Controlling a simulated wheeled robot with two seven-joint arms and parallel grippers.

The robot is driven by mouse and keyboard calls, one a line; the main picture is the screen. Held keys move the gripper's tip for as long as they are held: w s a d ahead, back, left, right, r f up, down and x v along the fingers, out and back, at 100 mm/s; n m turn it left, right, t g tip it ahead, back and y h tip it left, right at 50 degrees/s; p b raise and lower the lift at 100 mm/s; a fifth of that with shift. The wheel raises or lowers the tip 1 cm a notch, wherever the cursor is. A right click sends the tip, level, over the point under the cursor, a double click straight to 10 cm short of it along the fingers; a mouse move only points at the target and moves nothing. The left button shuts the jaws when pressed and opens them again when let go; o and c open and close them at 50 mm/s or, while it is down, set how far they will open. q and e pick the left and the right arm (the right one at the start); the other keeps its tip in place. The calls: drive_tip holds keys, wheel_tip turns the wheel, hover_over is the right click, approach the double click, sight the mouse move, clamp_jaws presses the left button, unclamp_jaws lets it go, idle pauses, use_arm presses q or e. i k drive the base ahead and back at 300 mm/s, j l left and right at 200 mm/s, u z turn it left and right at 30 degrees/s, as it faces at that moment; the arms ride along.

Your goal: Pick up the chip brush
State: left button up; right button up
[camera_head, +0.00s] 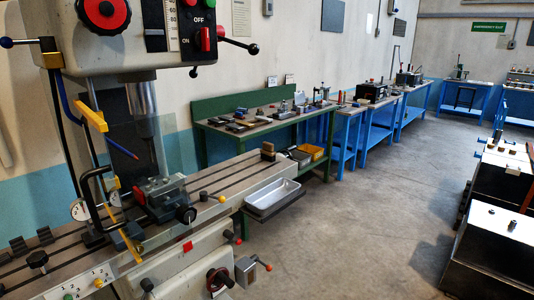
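I cannot pick out the chip brush for certain. A small brown block (268,152) sits at the far right end of the grey slotted machine table (225,177); it is too small to tell whether it is a brush. A thin yellow strip (128,242) leans at the front edge of that table, below a black C-shaped clamp (89,190); I cannot tell what it is. Neither my left nor my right gripper shows in this view.
The drilling or milling machine (150,35) fills the left, with a vise (160,193) on its table. A green bench (240,130) with tools and a metal tray (272,197) stand behind. Dark metal boxes (492,250) stand at the right. The floor (370,210) between is clear.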

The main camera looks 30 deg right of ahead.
sight(268, 154)
drive_tip(key=i+l+z, duration=0.25)
drive_tip(key=l+z, duration=0.2)
drive_tip(key=i+l+z, duration=0.3)
drive_tip(key=l+z, duration=0.15)
drive_tip(key=i+l+z, duration=0.6)
drive_tip(key=i+z, duration=0.25)
drive_tip(key=i+l, duration=0.15)
drive_tip(key=i, duration=0.45)
drive_tip(key=i+l+z, duration=0.15)
drive_tip(key=i, duration=0.45)
drive_tip(key=i+u, duration=0.7)
drive_tip(key=i, duration=0.2)
drive_tip(key=i+l+u, duration=0.25)
drive_tip(key=i+u, duration=0.3)
drive_tip(key=u, duration=0.3)
drive_tip(key=i+u, duration=0.2)
drive_tip(key=u, duration=0.25)
drive_tip(key=i+l+u, duration=0.15)
drive_tip(key=u, duration=0.3)
drive_tip(key=i+l+u, duration=0.15)
drive_tip(key=u, duration=0.3)
drive_tip(key=i+l+u, duration=0.1)
drive_tip(key=u, duration=0.3)
